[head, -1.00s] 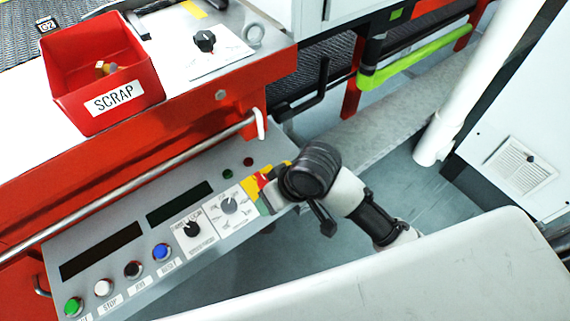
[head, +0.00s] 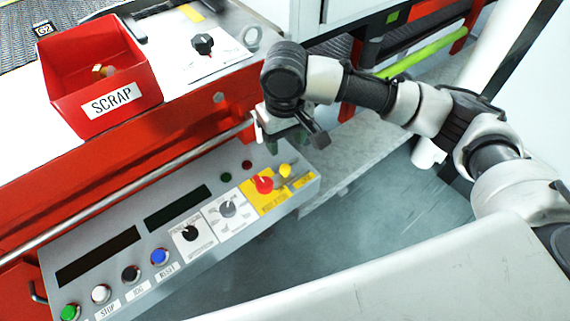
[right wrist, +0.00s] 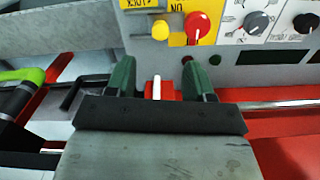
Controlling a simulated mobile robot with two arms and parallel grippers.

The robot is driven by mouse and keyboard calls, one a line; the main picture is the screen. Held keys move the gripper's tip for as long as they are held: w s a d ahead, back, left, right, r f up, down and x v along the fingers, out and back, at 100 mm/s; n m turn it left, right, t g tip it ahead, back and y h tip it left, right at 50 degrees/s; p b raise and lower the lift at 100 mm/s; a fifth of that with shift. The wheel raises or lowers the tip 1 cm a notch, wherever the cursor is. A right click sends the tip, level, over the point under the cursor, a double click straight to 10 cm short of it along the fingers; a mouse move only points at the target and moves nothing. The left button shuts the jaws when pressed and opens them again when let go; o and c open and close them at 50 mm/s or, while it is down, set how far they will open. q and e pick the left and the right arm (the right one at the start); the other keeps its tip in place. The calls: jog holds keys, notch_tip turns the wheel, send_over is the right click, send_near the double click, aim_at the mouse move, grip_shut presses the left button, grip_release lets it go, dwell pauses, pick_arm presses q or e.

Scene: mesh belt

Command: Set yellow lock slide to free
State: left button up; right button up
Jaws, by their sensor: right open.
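The yellow lock slide appears as a round yellow knob (head: 285,170) on the far right end of the grey control panel, next to a red knob (head: 263,184) on a yellow plate. The yellow knob also shows in the right wrist view (right wrist: 160,30), below a partly cut-off, upside-down yellow label. I cannot tell which setting it is at. My right gripper (head: 286,138) is above the panel's back edge, apart from the knob. In the right wrist view its green fingers (right wrist: 161,80) are open, with a white rail bracket on red visible between them. My left gripper is out of view.
Several buttons and two dials line the panel (head: 190,290). A metal rail (head: 130,195) runs along the red machine front behind it. A red SCRAP bin (head: 70,95) stands on the machine top. Open floor (head: 370,210) lies to the panel's right.

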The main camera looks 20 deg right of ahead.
aim_at(285, 167)
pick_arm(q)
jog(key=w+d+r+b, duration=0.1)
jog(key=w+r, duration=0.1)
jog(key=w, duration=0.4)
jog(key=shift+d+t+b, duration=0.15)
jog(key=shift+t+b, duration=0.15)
pick_arm(e)
notch_tip(285, 167, down, 10)
jog(key=shift+r, duration=0.2)
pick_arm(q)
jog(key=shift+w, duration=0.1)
pick_arm(e)
grip_shut()
